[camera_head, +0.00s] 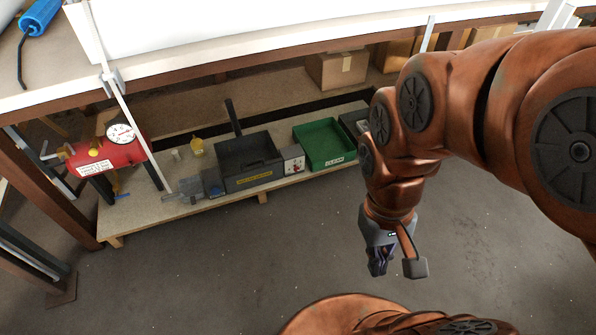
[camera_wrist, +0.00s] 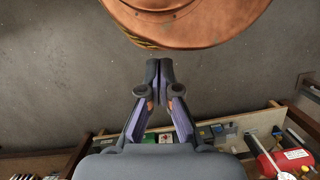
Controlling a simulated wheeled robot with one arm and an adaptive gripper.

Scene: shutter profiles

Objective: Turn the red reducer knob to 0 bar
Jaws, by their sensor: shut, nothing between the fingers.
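A red tank-like unit (camera_head: 122,154) with a white round gauge (camera_head: 121,133) and a white label stands at the left end of the low shelf. Small yellow fittings (camera_head: 94,152) sit on its left part. I cannot make out a separate red reducer knob or read the gauge. The red unit also shows at the lower right of the wrist view (camera_wrist: 268,165). My gripper (camera_head: 377,270) hangs over bare floor, in front of the shelf and far right of the red unit. In the wrist view its fingertips (camera_wrist: 159,72) are together, with nothing between them.
The low shelf (camera_head: 290,188) holds a black bin (camera_head: 248,182), a green bin (camera_head: 325,160) and small parts. The workbench edge (camera_head: 200,68) overhangs it. A thin pale bar (camera_head: 135,118) slants past the red unit. Table legs stand at left. The floor (camera_head: 230,260) is clear.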

